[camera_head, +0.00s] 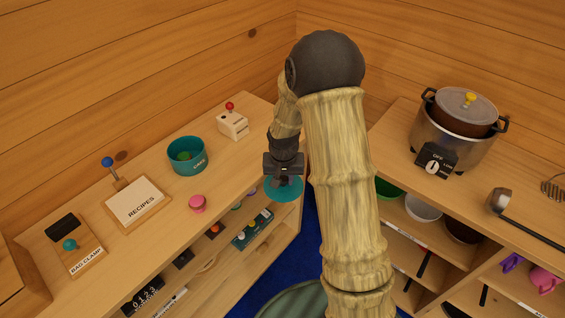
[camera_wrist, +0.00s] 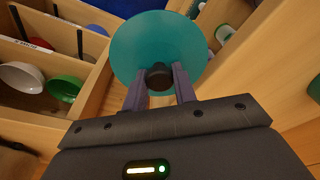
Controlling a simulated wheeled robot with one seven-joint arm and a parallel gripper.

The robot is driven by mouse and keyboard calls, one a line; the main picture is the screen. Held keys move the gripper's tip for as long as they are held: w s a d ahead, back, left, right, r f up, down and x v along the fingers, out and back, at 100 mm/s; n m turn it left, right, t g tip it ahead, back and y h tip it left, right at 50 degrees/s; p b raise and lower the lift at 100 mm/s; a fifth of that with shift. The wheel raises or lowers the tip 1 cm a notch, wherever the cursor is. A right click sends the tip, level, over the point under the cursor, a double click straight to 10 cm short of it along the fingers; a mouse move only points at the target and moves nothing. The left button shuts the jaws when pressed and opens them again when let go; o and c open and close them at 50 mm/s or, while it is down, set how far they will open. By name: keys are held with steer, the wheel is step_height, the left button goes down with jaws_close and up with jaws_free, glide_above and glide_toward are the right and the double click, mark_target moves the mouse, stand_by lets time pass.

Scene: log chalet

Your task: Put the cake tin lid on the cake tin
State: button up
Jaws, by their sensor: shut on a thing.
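The cake tin lid (camera_head: 284,190) is a teal disc that hangs under my gripper (camera_head: 284,177), beside the counter's right end. In the wrist view the lid (camera_wrist: 128,50) fills the top middle, and its dark knob (camera_wrist: 159,76) sits between the fingers of my gripper (camera_wrist: 160,84). The fingers are shut on the knob. The lid is to the right of the tin and apart from it.
A pink knob-like object (camera_head: 198,203), a recipes box (camera_head: 137,201), a bag clamp board (camera_head: 76,249) and a white timer-like block with a red knob (camera_head: 233,122) stand on the left counter. A slow cooker (camera_head: 455,130) and a ladle (camera_head: 499,201) are on the right counter.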

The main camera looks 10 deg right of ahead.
mark_target(285, 188)
steer(key=f+n, duration=0.1)
steer(key=s+f+n, duration=0.1)
steer(key=f, duration=0.1)
steer(key=shift+f, duration=0.3)
steer(key=shift+f+n, duration=0.3)
steer(key=shift+n, duration=0.2)
steer(key=shift+a, duration=0.1)
steer(key=shift+s+a+r, duration=0.1)
steer(key=shift+d, duration=0.3)
